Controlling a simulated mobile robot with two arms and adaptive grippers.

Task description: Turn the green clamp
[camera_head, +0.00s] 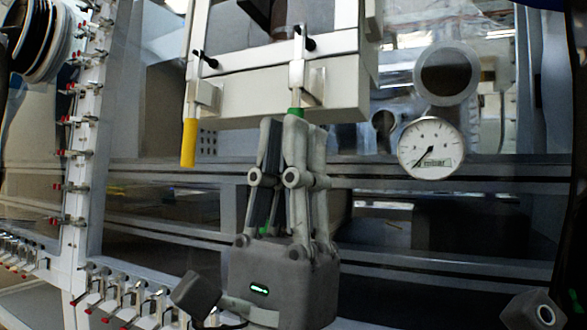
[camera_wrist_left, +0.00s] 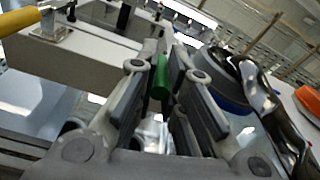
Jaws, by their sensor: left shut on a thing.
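The green clamp shows as a small green handle end (camera_head: 296,112) below the white box in the head view, just above my left gripper (camera_head: 285,125). In the left wrist view the green clamp handle (camera_wrist_left: 160,78) lies between the two fingers of my left gripper (camera_wrist_left: 163,88), which is shut on it. Most of the handle is hidden by the fingers in the head view. A clamp with a yellow handle (camera_head: 189,143) hangs at the left of the same box. My right gripper is not clearly seen.
The white box (camera_head: 270,98) carries the clamps. A round gauge (camera_head: 431,148) and a round port (camera_head: 446,74) are to the right. Several small red-tipped fittings line the white post (camera_head: 84,150) at left. Horizontal rails run behind my gripper.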

